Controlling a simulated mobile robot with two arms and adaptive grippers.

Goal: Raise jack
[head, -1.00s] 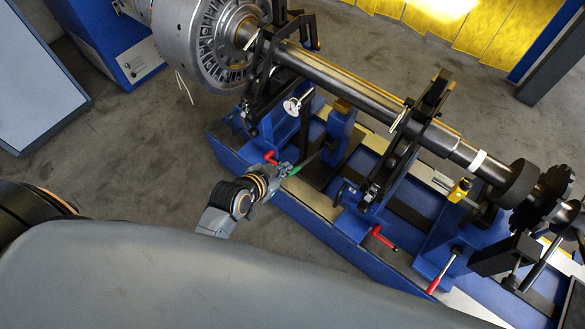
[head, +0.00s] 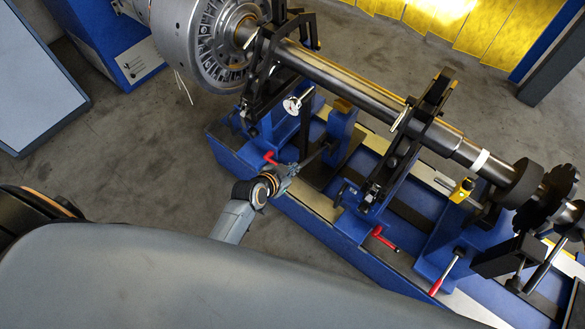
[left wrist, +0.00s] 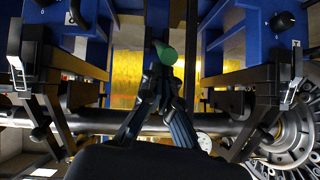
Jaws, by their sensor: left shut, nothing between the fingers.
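The jack (head: 341,120) is a blue upright with a brown top pad, standing on the blue machine bed under the shaft (head: 345,78). Its dark lever (head: 317,155) slants down toward my left gripper (head: 287,174). In the left wrist view, a green knob (left wrist: 167,54) shows just beyond the left fingertips (left wrist: 166,75). My left gripper is shut and holds nothing. I cannot tell whether the fingertips touch the knob. In the head view the gripper mostly hides the knob. My right gripper is not in view.
The rotor disc (head: 228,45) is at the shaft's upper left. Black support frames (head: 410,135) flank the jack. Grey floor lies open at left.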

